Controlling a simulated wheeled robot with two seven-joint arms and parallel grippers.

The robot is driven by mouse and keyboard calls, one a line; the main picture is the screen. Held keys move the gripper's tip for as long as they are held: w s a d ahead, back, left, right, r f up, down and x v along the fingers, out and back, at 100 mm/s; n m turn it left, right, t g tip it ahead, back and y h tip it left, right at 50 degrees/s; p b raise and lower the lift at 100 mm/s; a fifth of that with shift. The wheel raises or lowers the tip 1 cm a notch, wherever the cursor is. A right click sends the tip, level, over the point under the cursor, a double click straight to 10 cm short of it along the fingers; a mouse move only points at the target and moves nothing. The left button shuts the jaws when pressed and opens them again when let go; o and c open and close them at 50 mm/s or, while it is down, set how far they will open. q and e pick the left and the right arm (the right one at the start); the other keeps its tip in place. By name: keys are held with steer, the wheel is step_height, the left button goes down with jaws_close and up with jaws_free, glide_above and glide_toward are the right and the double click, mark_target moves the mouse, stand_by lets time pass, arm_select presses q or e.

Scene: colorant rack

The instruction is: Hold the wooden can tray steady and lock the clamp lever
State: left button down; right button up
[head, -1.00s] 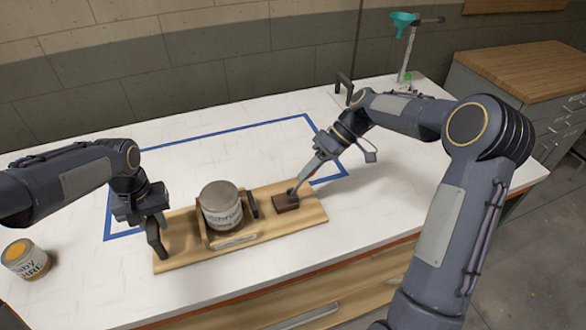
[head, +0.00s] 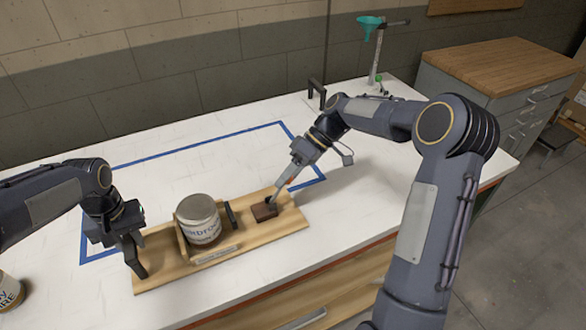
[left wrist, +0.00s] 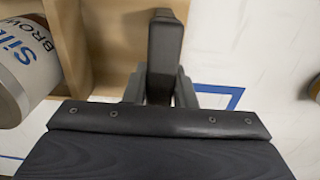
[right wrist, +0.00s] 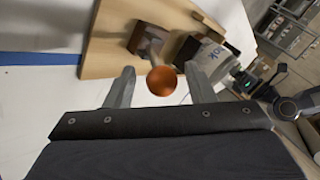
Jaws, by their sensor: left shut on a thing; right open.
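The wooden can tray (head: 165,277) lies on the white bench with a labelled can (head: 202,232) upright in its holder. My left gripper (left wrist: 160,88) is shut on the black upright handle (left wrist: 165,45) at the tray's left end. The clamp lever has a round copper-coloured knob (right wrist: 162,80) and a dark brown base block (head: 263,211) on the tray's right part. My right gripper (right wrist: 160,88) is open, its fingers on either side of the knob with gaps visible. In the head view, the right gripper's fingers mostly hide the lever.
A black upright piece (head: 231,213) stands just right of the can. Another can (head: 9,290) stands at the left picture edge. Blue tape (head: 200,146) outlines an area behind the tray. The bench middle is clear.

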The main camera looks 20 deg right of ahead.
arm_select(q)
steer(key=shift+d, duration=0.1)
arm_select(e)
steer(key=v, duration=1.2)
steer(key=shift+f, duration=0.1)
arm_select(q)
steer(key=c, duration=1.1)
jaws_free()
step_height(320, 180, up, 11)
steer(key=shift+f, duration=0.1)
steer(key=shift+s+r, duration=0.1)
steer(key=shift+r, duration=0.55)
